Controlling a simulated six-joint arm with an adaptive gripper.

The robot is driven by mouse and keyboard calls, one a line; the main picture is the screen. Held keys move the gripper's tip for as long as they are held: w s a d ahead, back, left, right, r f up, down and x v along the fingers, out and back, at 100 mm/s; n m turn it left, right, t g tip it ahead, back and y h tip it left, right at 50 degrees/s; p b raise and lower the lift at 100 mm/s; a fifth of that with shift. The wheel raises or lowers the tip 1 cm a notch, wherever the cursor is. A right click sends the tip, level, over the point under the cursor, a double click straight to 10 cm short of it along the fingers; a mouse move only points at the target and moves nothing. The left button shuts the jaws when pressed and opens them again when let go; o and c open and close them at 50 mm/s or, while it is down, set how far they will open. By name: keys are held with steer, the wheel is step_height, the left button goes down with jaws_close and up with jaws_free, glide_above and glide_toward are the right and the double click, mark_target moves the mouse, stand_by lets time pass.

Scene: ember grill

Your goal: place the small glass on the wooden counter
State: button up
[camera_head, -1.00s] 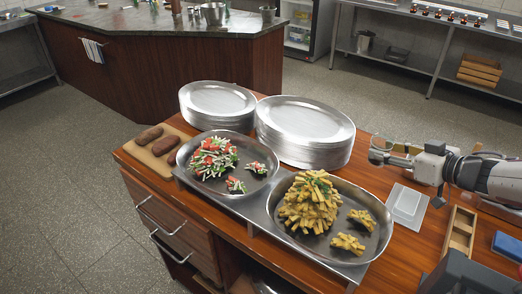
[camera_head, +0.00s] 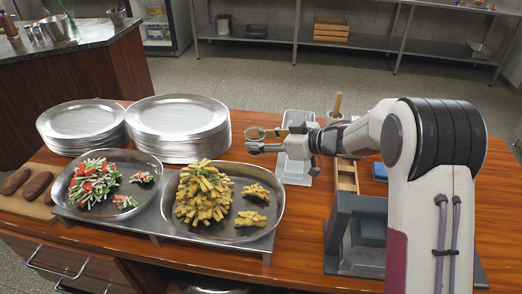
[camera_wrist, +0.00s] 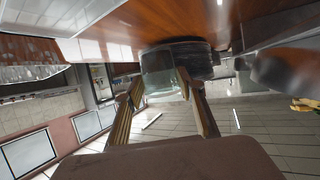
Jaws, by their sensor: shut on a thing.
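The small glass (camera_head: 254,133) is clear and sits at the tips of my gripper (camera_head: 264,141), which is shut on it. The glass also shows in the wrist view (camera_wrist: 160,74), between the two fingers of my gripper (camera_wrist: 165,95). The wooden counter (camera_head: 300,222) is reddish brown and runs beneath the dishes and my arm. In the head view the glass appears above the counter, right of the plate stacks. How high it is above the wood I cannot tell.
Two stacks of metal plates (camera_head: 178,112) stand left of the glass. A pan of yellow sticks (camera_head: 272,222) and a pan of salad (camera_head: 70,194) are in front. A pale tray (camera_head: 298,178) lies under my gripper, with a wooden box (camera_head: 347,177) to its right. Bare wood shows in front of the tray.

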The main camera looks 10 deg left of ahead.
steer(key=shift+f, duration=0.15)
steer(key=shift+f, duration=1.8)
steer(key=shift+f, duration=0.1)
steer(key=o, duration=1.2)
steer(key=v, duration=1.2)
steer(key=shift+r, duration=0.2)
